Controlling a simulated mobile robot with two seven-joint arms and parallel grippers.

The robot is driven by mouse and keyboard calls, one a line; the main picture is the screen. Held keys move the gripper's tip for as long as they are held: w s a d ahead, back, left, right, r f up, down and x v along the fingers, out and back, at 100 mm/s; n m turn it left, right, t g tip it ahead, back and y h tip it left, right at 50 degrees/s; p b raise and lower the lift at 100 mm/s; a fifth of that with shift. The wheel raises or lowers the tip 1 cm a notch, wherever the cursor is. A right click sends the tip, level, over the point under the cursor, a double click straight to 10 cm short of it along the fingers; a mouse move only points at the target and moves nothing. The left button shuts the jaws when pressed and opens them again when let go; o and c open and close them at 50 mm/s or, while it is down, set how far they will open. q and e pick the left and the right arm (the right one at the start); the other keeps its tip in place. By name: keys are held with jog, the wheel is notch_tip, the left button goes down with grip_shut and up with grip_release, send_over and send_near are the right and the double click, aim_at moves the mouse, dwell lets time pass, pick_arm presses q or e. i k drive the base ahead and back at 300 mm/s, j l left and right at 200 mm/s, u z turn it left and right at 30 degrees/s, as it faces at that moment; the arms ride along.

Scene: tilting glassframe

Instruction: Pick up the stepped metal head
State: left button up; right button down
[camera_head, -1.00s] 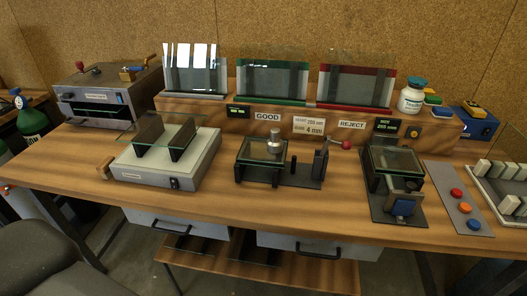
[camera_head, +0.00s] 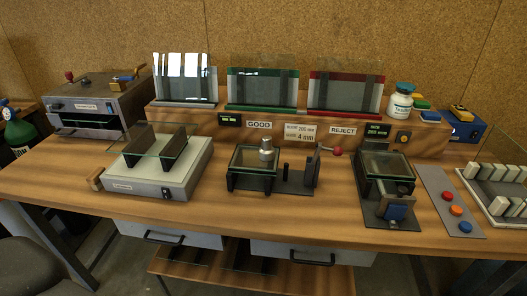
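The stepped metal head (camera_head: 266,148) is a small silvery cylinder with a narrower top. It stands upright on or over the glass plate of the middle fixture (camera_head: 252,160), near the plate's back right; the exact contact is too small to tell. The fixture's dark base (camera_head: 292,180) carries a short black post and a lever with a red knob (camera_head: 337,151) on its right side. Neither of my grippers shows in the head view.
A grey device holding a glass sheet (camera_head: 138,183) stands left of the fixture. A second glass fixture (camera_head: 386,163) with a blue block stands right. Behind are the GOOD and REJECT racks (camera_head: 290,125). A button panel (camera_head: 451,203) and a tray of white blocks (camera_head: 481,184) lie far right. The front table strip is clear.

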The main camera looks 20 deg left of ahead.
aim_at(266, 153)
jog(key=i+l+u, duration=0.3)
jog(key=l+u, duration=0.2)
jog(key=l, duration=1.25)
jog(key=l+u, duration=0.5)
jog(key=l, duration=1.25)
